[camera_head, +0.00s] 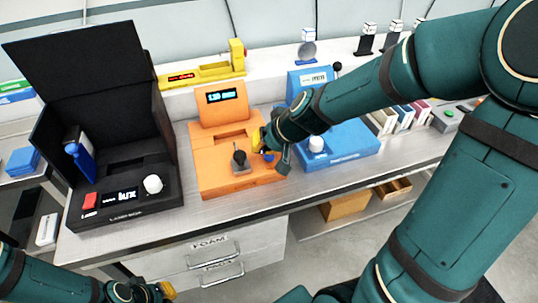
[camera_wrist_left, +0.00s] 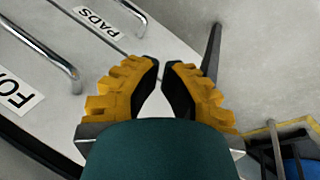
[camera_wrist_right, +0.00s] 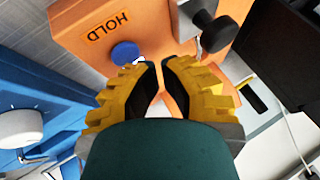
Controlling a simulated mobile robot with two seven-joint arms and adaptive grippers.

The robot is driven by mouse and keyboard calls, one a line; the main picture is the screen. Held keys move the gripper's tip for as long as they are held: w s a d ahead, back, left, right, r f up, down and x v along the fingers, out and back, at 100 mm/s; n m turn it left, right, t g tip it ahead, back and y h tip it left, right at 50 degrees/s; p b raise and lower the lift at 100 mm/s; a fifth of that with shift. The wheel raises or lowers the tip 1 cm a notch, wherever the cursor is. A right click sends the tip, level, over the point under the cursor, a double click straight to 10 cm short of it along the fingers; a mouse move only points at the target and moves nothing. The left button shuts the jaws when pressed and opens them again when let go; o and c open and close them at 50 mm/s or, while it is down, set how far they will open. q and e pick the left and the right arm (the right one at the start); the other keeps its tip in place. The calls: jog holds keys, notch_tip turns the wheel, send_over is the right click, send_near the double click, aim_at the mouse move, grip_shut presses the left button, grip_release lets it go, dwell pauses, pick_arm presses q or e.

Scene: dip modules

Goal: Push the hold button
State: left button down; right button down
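The orange device (camera_head: 229,176) stands on the bench, with a small lit screen and a black knob (camera_head: 239,158). Its round blue hold button (camera_wrist_right: 125,53) shows in the right wrist view beside the HOLD label (camera_wrist_right: 106,27). My right gripper (camera_head: 262,141) is over the right side of the orange device. In its wrist view the fingertips (camera_wrist_right: 160,64) are together and empty, close to the button, which lies just left of them; contact cannot be told. My left gripper (camera_head: 165,290) is low in front of the drawers, its fingertips (camera_wrist_left: 160,63) together and empty.
A black box with an open lid (camera_head: 108,216) stands left of the orange device. A blue device (camera_head: 340,150) with a white knob stands to its right, partly behind my right arm. A yellow device (camera_head: 205,75) sits behind. Drawers (camera_head: 214,262) are below the bench.

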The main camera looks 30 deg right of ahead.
jog(key=shift+f, duration=0.15)
dwell(0.5)
jog(key=shift+f, duration=0.35)
jog(key=shift+r, duration=0.1)
dwell(0.3)
jog(key=shift+r+p, duration=0.3)
jog(key=shift+r, duration=0.1)
notch_tip(320, 180, up, 6)
jog(key=p, duration=0.5)
dwell(0.4)
